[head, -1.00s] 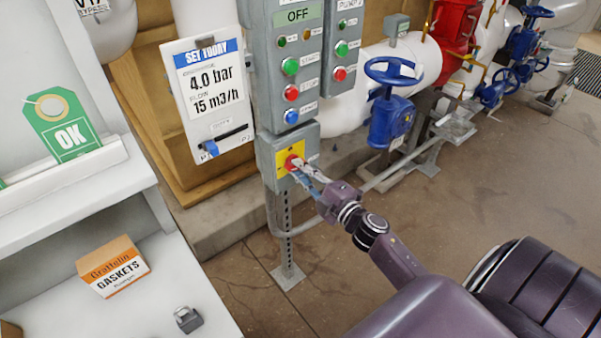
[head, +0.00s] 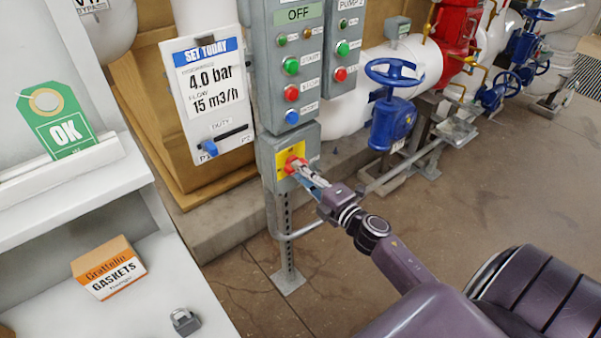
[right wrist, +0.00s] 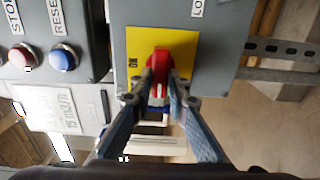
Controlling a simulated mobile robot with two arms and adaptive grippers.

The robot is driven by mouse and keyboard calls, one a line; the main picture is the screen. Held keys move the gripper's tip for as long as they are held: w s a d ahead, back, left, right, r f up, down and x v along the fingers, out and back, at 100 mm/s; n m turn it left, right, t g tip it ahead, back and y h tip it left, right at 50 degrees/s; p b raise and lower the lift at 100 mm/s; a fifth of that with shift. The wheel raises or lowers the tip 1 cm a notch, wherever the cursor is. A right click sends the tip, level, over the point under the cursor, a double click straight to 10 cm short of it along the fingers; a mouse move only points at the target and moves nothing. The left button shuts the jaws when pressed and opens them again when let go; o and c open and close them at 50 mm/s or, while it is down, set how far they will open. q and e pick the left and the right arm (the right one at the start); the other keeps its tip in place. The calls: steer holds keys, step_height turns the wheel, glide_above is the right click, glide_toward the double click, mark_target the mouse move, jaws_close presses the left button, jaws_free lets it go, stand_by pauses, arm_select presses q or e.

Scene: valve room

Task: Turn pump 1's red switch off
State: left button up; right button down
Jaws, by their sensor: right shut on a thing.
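Pump 1's red switch (head: 292,166) sits on a yellow plate (head: 284,152) on the grey box below the left panel. My right gripper (head: 299,172) is at the switch with its fingers shut on the red handle. In the right wrist view, the red handle (right wrist: 160,62) stands between the two fingertips (right wrist: 160,98), its long side running up and down the picture. The word ON shows on the plate's left; fingers hide part of the lower plate, and I see no other position mark. My left gripper is out of view.
The grey button panel (head: 271,70) with an OFF sign stands directly above. A blue valve wheel (head: 393,72) is to the right. A pipe rail (head: 306,230) runs below the box. A white shelf (head: 150,290) with a gaskets box (head: 108,268) is at left.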

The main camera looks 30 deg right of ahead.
steer(key=shift+f, duration=0.1)
steer(key=c, duration=1.8)
jaws_free()
steer(key=shift+c, duration=0.2)
steer(key=shift+s, duration=0.15)
steer(key=s, duration=1.1)
steer(key=shift+s+d, duration=0.4)
steer(key=shift+d, duration=0.05)
